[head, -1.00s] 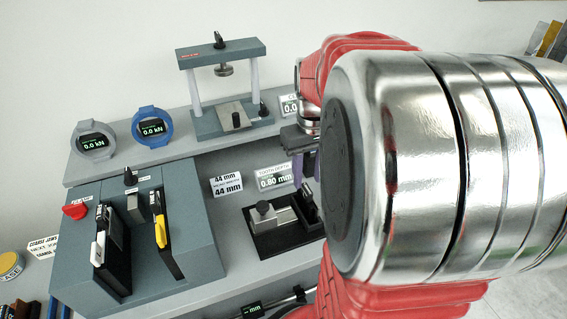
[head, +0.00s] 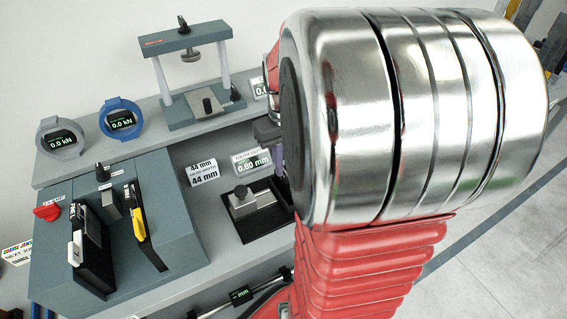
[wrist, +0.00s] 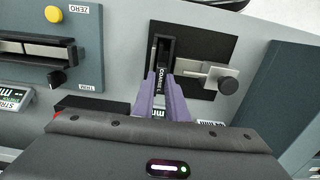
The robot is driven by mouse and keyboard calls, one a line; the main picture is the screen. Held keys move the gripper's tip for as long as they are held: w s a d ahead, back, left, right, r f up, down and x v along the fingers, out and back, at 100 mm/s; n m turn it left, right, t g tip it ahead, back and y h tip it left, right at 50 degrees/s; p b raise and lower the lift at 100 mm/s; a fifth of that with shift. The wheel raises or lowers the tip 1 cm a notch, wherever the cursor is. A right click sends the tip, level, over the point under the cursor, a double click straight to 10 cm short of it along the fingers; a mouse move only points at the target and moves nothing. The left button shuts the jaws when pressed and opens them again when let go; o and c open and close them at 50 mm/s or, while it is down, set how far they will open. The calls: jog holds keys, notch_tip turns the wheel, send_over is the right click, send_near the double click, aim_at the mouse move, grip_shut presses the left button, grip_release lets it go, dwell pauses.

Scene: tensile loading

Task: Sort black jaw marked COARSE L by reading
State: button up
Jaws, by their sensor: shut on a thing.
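My gripper's purple fingers (wrist: 162,95) are shut on a black jaw (wrist: 161,78) with COARSE lettering in the wrist view. The jaw is over or at the black base of the depth gauge; I cannot tell whether it touches. In the head view my arm hides the jaw and most of my gripper. The tooth depth display (head: 251,163) reads 0.80 mm. The depth gauge (head: 252,203), with a metal block and dark knob, stands in front of it. It also shows in the wrist view, its metal slide (wrist: 200,75) right of the jaw.
A grey-blue fixture (head: 171,220) at left holds black jaws with white (head: 77,249) and yellow (head: 139,226) parts. A 44 mm card (head: 203,172) stands beside the gauge. A press frame (head: 205,105) and two round 0.0 kN gauges (head: 121,119) stand on the back shelf.

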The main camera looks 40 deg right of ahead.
grip_shut()
dwell(0.8)
jog(key=shift+s, duration=0.15)
dwell(0.4)
jog(key=o, duration=0.7)
grip_release()
notch_tip(320, 180, up, 12)
jog(key=shift+f, duration=0.1)
